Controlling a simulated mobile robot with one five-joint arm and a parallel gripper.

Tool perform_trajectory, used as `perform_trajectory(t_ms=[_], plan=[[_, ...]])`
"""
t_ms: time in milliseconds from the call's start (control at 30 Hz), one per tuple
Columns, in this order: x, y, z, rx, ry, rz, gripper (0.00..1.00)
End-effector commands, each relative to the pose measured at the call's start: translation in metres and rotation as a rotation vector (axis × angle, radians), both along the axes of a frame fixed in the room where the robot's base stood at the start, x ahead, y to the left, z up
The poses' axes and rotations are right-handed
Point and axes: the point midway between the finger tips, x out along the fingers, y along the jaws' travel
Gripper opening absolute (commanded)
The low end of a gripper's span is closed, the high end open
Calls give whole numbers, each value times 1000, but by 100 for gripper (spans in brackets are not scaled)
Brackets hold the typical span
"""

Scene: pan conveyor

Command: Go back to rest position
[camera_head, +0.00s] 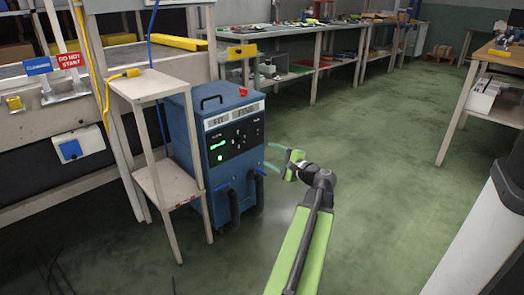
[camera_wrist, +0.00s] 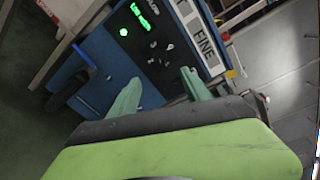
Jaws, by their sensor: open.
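My gripper (camera_head: 270,159) is at the end of my green arm, in front of the right side of a blue machine (camera_head: 185,125). Its two pale green fingers stand apart with nothing seen between them. In the wrist view my gripper (camera_wrist: 160,92) points at the front panel of the blue machine (camera_wrist: 88,80), which has lit green marks and knobs. I cannot tell whether the fingertips touch the panel.
A narrow wooden stand (camera_head: 165,188) is left of the machine. Workbenches (camera_head: 300,68) line the back, and another bench (camera_head: 488,105) is at right. The green floor (camera_head: 385,150) between them is clear.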

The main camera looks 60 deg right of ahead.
Motion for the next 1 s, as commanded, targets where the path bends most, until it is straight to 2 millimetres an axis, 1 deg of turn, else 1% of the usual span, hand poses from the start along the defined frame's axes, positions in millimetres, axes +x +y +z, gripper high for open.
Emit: perform_trajectory(t_ms=[33, 167, 567, 633, 667, 767, 800, 867, 900, 967, 1000], plan=[[-4, 2, 1, 0, 0, -1, 56], [-7, 3, 1, 0, 0, 0, 56], [-6, 2, 0, 0, 0, 0, 56], [-1, 6, 1, -2, 9, 11, 56], [6, 10, 1, -6, 19, 26, 56], [51, 41, -3, -32, 93, 123, 56], [76, 60, -6, -52, 138, 181, 56], [116, 96, -12, -87, 214, 284, 56], [140, 123, -17, -117, 268, 356, 56], [174, 164, -25, -165, 348, 466, 56], [193, 194, -31, -199, 401, 543, 56]])
